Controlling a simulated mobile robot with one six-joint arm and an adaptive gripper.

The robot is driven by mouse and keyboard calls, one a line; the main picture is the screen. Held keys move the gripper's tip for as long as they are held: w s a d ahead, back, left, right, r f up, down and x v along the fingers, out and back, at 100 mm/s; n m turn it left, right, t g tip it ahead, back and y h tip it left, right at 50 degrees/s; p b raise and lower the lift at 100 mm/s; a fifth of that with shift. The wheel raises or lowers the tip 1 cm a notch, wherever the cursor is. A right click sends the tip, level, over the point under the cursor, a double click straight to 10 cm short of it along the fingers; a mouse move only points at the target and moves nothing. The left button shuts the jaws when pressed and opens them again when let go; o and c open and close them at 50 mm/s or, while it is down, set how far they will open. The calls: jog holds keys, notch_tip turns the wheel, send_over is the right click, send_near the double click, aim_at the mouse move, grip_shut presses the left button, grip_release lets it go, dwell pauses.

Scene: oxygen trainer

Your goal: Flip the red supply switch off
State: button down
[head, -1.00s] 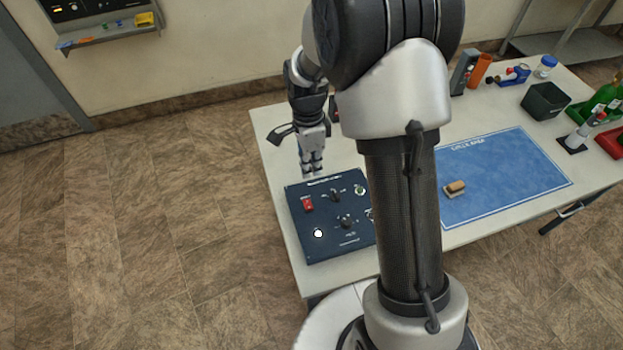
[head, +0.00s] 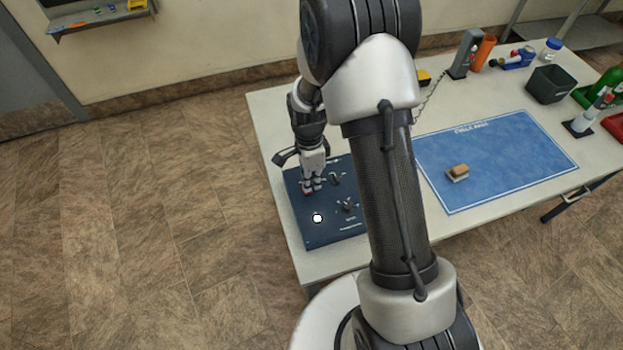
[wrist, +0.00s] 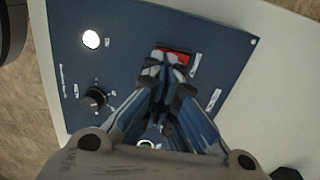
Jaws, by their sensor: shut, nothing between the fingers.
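The red supply switch (wrist: 174,56) is on the dark blue panel (wrist: 122,35), and its red face shows just beyond my fingertips in the wrist view. My gripper (wrist: 165,62) is shut and empty, with its fingertips at the near edge of the switch. I cannot tell whether they touch it. In the head view my gripper (head: 311,189) points down over the panel (head: 306,237) and covers most of the switch. The switch's tilt cannot be made out.
The panel also carries a white lit button (head: 317,217) and black knobs, one at the lower middle (head: 349,205). A blue mat (head: 520,165) with a wooden-backed block (head: 458,172) lies to the right. A dark bin (head: 551,84) stands further back.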

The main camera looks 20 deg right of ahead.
jog(key=shift+s+f, duration=0.25)
jog(key=shift+f, duration=0.2)
jog(key=shift+w, duration=0.15)
jog(key=shift+w+r, duration=0.1)
jog(key=shift+w, duration=0.65)
jog(key=shift+r, duration=0.15)
